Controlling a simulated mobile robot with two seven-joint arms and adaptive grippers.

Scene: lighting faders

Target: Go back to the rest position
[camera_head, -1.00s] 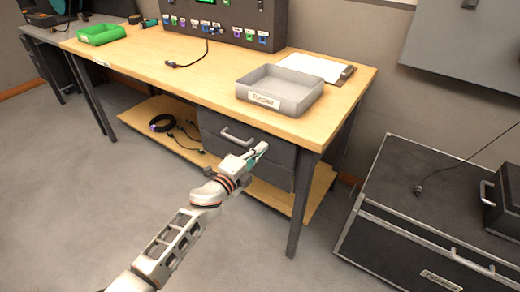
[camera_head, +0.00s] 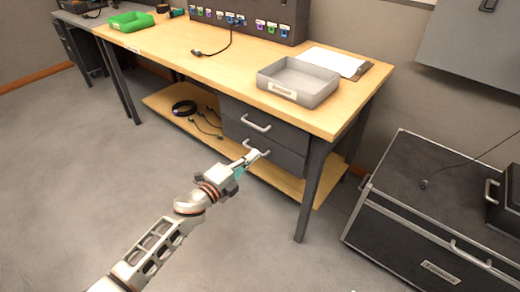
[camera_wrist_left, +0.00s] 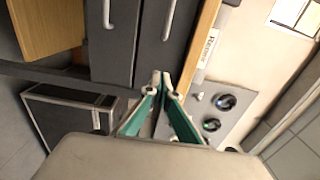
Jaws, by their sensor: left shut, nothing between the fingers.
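My left arm comes in from the lower left in the head view. My left gripper (camera_head: 250,158) is in front of the drawer unit under the workbench, and overlaps the lower drawer's handle in the picture; I cannot tell whether it touches. In the left wrist view its teal fingers (camera_wrist_left: 161,84) meet at the tips, with nothing between them. The drawers (camera_wrist_left: 112,42) show beyond the fingertips, rotated in that view. My right gripper is in neither view.
The workbench (camera_head: 215,68) carries a grey tray (camera_head: 298,97), a green tray (camera_head: 130,27) and a clipboard (camera_head: 340,60). A lower shelf (camera_head: 165,100) holds coiled cables. A black flight case (camera_head: 395,190) stands at right. The floor at left is clear.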

